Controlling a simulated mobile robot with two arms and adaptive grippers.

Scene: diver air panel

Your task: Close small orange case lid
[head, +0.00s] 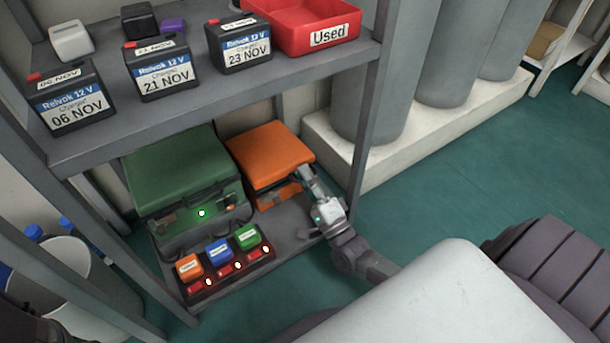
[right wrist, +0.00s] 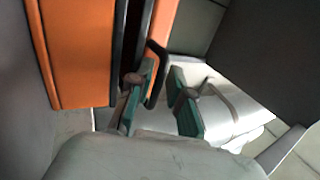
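The small orange case stands on the lower shelf, right of the green case. Its orange lid (head: 270,153) is uppermost, and a dark gap shows between it and the orange lower body (head: 281,194). In the right wrist view the lid (right wrist: 75,55) and a narrower orange part (right wrist: 164,25) lie either side of a dark band. My right gripper (head: 302,178) is at the case's front right. Its fingers (right wrist: 160,106) are apart, with the left finger close beside a black handle-like loop; contact is unclear. My left gripper is not in view.
The green case (head: 178,165) stands close left of the orange case. A switch box (head: 228,272) with lit red lamps sits in front. The upper shelf (head: 200,107) holds batteries and a red bin (head: 310,14) above. Green floor (head: 455,180) is clear to the right.

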